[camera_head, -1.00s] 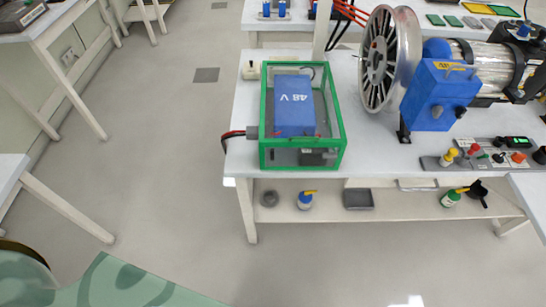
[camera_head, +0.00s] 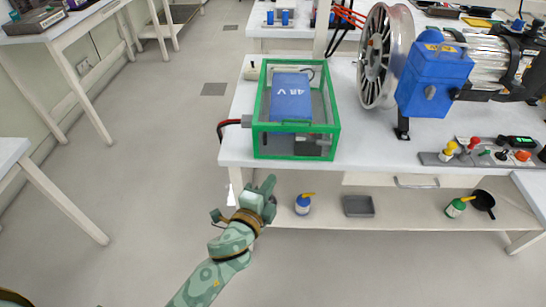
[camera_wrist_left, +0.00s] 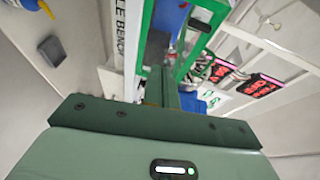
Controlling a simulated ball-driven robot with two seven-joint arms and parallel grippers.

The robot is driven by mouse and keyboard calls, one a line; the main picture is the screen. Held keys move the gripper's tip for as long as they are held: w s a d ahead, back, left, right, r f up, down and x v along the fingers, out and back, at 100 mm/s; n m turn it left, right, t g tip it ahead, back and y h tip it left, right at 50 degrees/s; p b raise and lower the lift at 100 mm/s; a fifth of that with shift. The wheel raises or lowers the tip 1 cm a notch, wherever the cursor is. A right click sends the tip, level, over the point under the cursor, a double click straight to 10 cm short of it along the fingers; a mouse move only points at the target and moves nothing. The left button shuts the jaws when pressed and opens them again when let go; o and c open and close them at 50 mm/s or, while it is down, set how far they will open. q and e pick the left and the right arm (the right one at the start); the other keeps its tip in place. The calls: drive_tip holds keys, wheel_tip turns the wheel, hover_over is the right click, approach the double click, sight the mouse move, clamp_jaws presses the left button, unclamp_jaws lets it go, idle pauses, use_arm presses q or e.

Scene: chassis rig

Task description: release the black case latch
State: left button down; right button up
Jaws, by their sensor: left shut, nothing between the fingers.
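A clear case with a green frame (camera_head: 290,127) stands near the left end of the white bench (camera_head: 365,150). A blue block marked 48 V (camera_head: 291,98) sits inside it. I cannot make out a black latch for certain; a small dark part shows low at the case's front. My left gripper (camera_head: 269,186) is in front of and below the case, apart from it, with its fingers shut and empty. In the left wrist view the shut fingers (camera_wrist_left: 163,88) point towards the bench edge, and the green case frame (camera_wrist_left: 203,42) shows beyond them. My right gripper is not in view.
A spoked wheel (camera_head: 377,58) and blue motor housing (camera_head: 432,82) stand right of the case. A control panel (camera_head: 480,153) lies near the front edge. A lower shelf (camera_head: 410,205) holds a blue bottle (camera_head: 303,204) and a grey tray (camera_head: 358,206).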

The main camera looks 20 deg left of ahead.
sight(265, 139)
use_arm(q)
drive_tip(key=shift+m+t, duration=0.4)
drive_tip(key=shift+t, duration=0.2)
wheel_tip(265, 139, up, 4)
drive_tip(key=shift+w+d+r, duration=0.1)
drive_tip(key=shift+d+r, duration=0.05)
drive_tip(key=shift+r, duration=0.1)
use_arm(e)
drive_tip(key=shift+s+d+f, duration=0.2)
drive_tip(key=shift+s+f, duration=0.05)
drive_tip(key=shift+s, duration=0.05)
use_arm(q)
drive_tip(key=shift+w, duration=0.1)
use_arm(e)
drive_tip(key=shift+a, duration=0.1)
